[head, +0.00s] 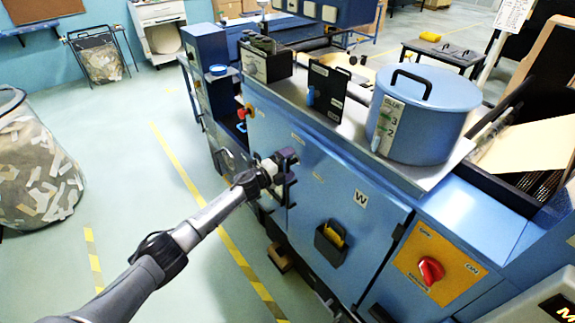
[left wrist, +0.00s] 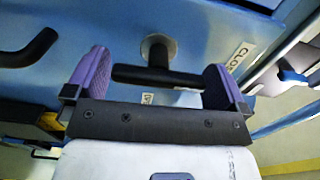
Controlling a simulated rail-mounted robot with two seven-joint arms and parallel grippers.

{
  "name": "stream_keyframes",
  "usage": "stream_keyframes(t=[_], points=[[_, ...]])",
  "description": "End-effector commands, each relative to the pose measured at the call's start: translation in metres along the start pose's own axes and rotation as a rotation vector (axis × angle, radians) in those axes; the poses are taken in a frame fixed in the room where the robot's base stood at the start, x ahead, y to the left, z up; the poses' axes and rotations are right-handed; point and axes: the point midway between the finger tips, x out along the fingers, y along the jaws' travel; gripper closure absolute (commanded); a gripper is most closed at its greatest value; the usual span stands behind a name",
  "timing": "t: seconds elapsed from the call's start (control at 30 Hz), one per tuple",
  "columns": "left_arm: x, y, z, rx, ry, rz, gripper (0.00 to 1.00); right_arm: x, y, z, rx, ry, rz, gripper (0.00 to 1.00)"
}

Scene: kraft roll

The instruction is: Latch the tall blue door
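The tall blue door (head: 345,200), marked W, is on the front of the blue machine and carries a black pocket with something yellow. My left gripper (head: 285,165) is at the machine's front, by the upper left part of the door, and hides what is behind it there. In the left wrist view the left gripper (left wrist: 155,85) is open, its purple-padded fingers wide apart. A black T-shaped latch handle (left wrist: 155,75) on a round silver base lies crosswise between the fingers, its ends close to them. I cannot tell whether they touch. My right gripper is not in view.
A label (left wrist: 240,57) starting "CLO" is right of the handle, and a black curved handle (left wrist: 30,50) is at the left. A red knob (head: 430,270) on an orange plate is right of the door. A blue drum (head: 425,105) stands on top.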

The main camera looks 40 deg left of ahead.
Motion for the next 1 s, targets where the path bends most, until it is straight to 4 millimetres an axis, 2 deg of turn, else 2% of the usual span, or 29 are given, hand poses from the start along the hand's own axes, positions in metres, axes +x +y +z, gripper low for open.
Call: stream_keyframes(t=[0.17, 0.27, 0.7, 1.0], points=[[-0.006, 0.0, 0.0, 0.001, 0.0, 0.0, 0.0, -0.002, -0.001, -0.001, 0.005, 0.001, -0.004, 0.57], [-0.017, 0.0, 0.001, 0.003, -0.001, 0.002, 0.0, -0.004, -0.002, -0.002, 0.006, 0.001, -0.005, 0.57], [-0.095, 0.002, 0.0, 0.0, 0.0, 0.003, 0.0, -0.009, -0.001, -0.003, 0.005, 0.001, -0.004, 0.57], [-0.129, 0.001, 0.0, 0.0, 0.0, 0.001, 0.0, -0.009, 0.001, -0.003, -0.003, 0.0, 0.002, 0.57]])
